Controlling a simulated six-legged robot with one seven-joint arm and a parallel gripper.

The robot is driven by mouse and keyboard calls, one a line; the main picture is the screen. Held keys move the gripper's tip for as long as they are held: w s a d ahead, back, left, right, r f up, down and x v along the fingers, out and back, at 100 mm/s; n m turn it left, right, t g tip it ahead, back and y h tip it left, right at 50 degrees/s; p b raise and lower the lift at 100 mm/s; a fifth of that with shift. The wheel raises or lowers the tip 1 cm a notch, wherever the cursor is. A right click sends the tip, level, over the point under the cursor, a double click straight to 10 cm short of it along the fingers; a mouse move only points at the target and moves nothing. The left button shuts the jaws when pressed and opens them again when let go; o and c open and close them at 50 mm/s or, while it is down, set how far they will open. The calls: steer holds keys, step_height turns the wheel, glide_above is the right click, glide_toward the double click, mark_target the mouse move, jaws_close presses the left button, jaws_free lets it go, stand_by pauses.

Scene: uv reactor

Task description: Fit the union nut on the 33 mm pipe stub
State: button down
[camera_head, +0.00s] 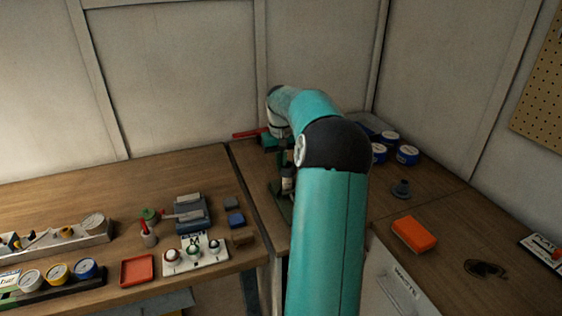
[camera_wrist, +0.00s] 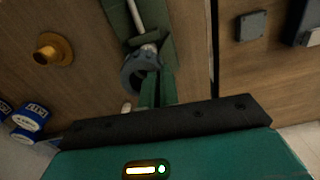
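In the wrist view, a grey ring-shaped part (camera_wrist: 131,80), which looks like the union nut, is at the tips of my gripper (camera_wrist: 153,82). My green fingers are close together and appear shut on its edge; the contact is partly hidden. A green stand (camera_wrist: 116,18) with a pale rod (camera_wrist: 137,17) lies just beyond the ring. I cannot tell whether the ring touches it. A brass-coloured flanged stub (camera_wrist: 53,49) stands on the wood to the left. In the head view my arm hides my fingers and most of the green stand (camera_head: 281,207).
An orange block (camera_head: 414,234) lies on the right bench. A white holder (camera_head: 196,249), a red tray (camera_head: 138,271) and a blue-grey vice (camera_head: 190,215) are on the left bench.

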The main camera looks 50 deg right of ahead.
steer(key=shift+f, duration=0.25)
steer(key=shift+f, duration=0.35)
steer(key=shift+f, duration=0.35)
steer(key=c, duration=1.6)
jaws_free()
steer(key=shift+r, duration=0.1)
step_height(320, 180, up, 14)
steer(key=shift+f, duration=0.15)
steer(key=shift+a, duration=0.15)
